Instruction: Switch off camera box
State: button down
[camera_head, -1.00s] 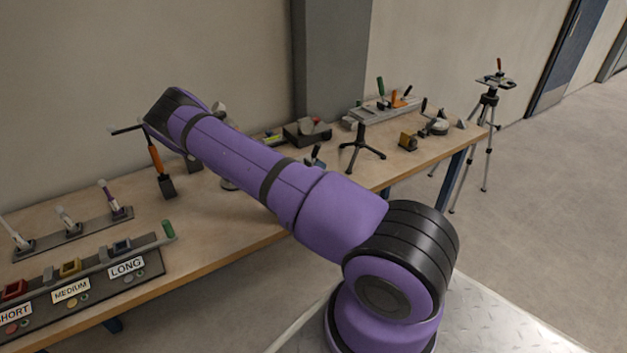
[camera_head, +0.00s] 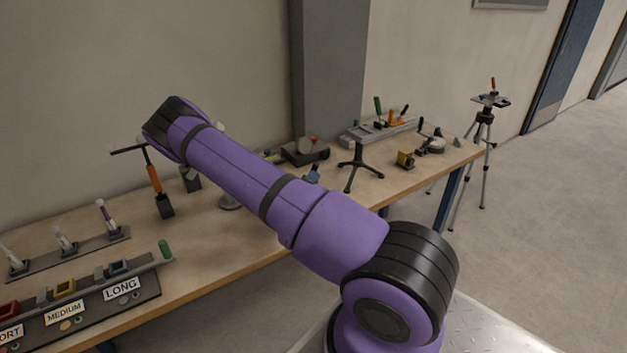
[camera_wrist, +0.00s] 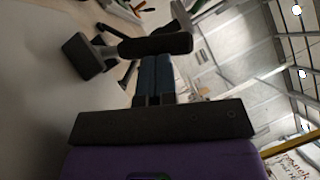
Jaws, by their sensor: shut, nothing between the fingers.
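A dark box (camera_head: 305,152) with a round grey part and a small red part on top stands at the back of the bench, left of a small black tripod (camera_head: 360,168). It may be the camera box; no label or switch is readable on it. My purple arm reaches left over the bench in the head view, and my gripper is hidden there behind the wrist. In the wrist view my gripper (camera_wrist: 153,72) shows as two blue fingers pressed together, empty. A dark bar-shaped object (camera_wrist: 155,45) lies across the view by the fingertips; I cannot tell whether they touch.
The bench (camera_head: 235,245) has a bare front strip. An orange-handled T-shaped tool (camera_head: 154,180) stands upright near my wrist. A panel labelled SHORT, MEDIUM and LONG (camera_head: 122,288) lies front left. A tall tripod (camera_head: 484,120) stands beyond the bench's right end.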

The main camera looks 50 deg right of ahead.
jog(key=shift+w+r+n, duration=0.2)
jog(key=shift+n, duration=0.2)
jog(key=n+y, duration=0.1)
jog(key=w+r+n, duration=0.1)
jog(key=w+n+y, duration=0.1)
jog(key=shift+d+r+n+y, duration=0.25)
jog(key=shift+r+n+y, duration=0.05)
jog(key=shift+n, duration=0.1)
jog(key=n, duration=0.1)
jog(key=w+n+y, duration=0.1)
jog(key=w+g, duration=0.1)
jog(key=shift+w+d+r+n+y, duration=0.15)
jog(key=shift+d+r+n+y, duration=0.15)
jog(key=shift+n+y, duration=0.1)
jog(key=shift+w+d+g, duration=0.15)
jog(key=shift+w+g, duration=0.15)
jog(key=shift+w, duration=0.15)
